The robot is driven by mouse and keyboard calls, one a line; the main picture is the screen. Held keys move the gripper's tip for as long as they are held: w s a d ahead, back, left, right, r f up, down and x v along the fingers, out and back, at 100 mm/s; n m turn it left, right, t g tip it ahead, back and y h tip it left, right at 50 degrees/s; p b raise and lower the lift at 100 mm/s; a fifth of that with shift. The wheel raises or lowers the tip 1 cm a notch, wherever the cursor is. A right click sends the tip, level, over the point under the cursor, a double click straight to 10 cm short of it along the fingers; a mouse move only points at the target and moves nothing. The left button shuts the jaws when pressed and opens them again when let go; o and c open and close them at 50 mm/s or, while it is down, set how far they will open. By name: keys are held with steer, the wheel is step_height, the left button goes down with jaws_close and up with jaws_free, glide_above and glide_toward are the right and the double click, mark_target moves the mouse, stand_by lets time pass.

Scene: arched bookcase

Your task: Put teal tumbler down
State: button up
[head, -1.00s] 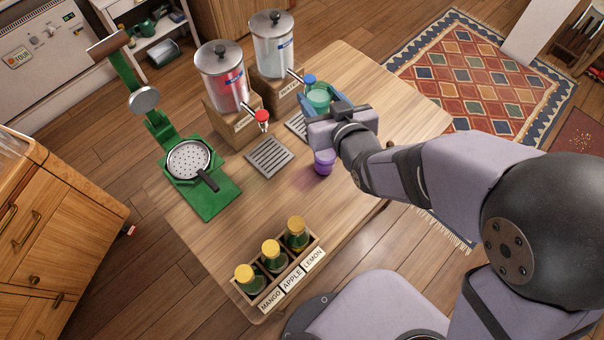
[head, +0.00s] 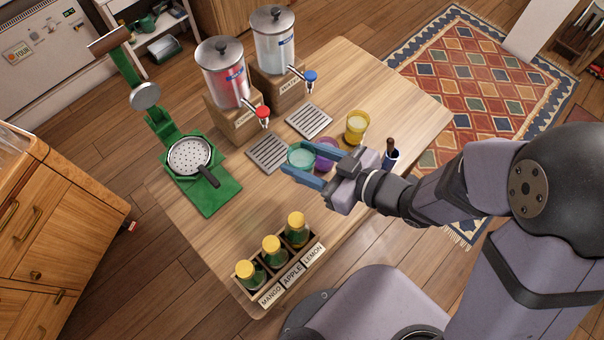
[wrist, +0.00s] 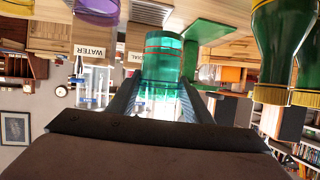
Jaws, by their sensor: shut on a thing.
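The teal tumbler (head: 299,158) is in the jaws of my gripper (head: 302,163), near the front of the left drip tray in the head view. In the wrist view, which is upside down, the teal tumbler (wrist: 164,60) stands between the two blue fingers of my gripper (wrist: 160,88). My gripper is shut on it. The tumbler looks upright; I cannot tell whether its base touches the table (head: 215,235). Part of its side is hidden by a finger in the head view.
A purple tumbler (head: 327,160) stands close to the right finger. A yellow tumbler (head: 357,128) stands farther right. Drip trays (head: 268,153) lie before the red-tap (head: 224,70) and blue-tap (head: 273,45) dispensers. The bottle rack (head: 290,275) is at the front. The table between rack and green press (head: 205,195) is clear.

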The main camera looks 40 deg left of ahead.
mark_target(302, 164)
steer(key=shift+f+b, duration=0.55)
steer(key=shift+f, duration=4.4)
steer(key=shift+f, duration=0.2)
steer(key=o, duration=1.3)
